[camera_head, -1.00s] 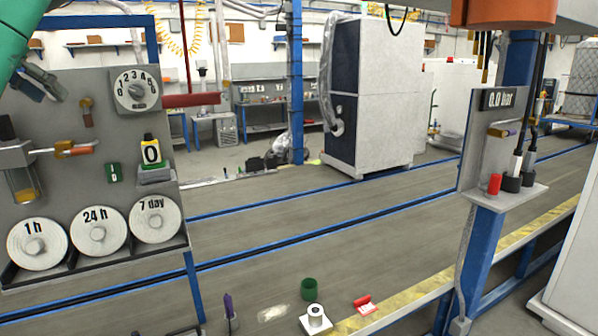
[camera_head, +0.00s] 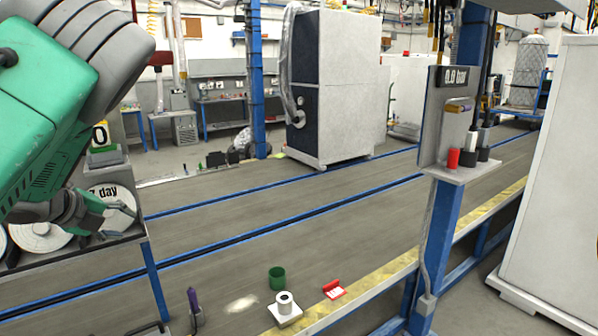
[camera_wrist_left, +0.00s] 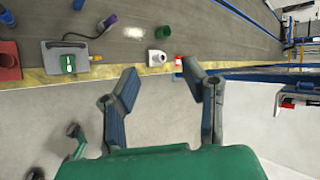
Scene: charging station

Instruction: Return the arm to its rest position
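My left arm, green with grey links, comes in from the left in the head view and covers much of the panel with the dials. My left gripper (camera_head: 85,213) is in front of the lower part of that panel, by the "7 day" dial (camera_head: 121,208). In the left wrist view my left gripper (camera_wrist_left: 161,78) has its two dark fingers spread wide with nothing between them. The floor and low bench items show beyond the fingers. I cannot tell whether the gripper touches the panel. My right gripper is not in view.
A green cup (camera_head: 277,278), a white flanged piece (camera_head: 285,308), a red item (camera_head: 334,290) and a purple-handled tool (camera_head: 194,305) stand at the lower front. A post with a "0.0 bar" display (camera_head: 464,75) stands at right.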

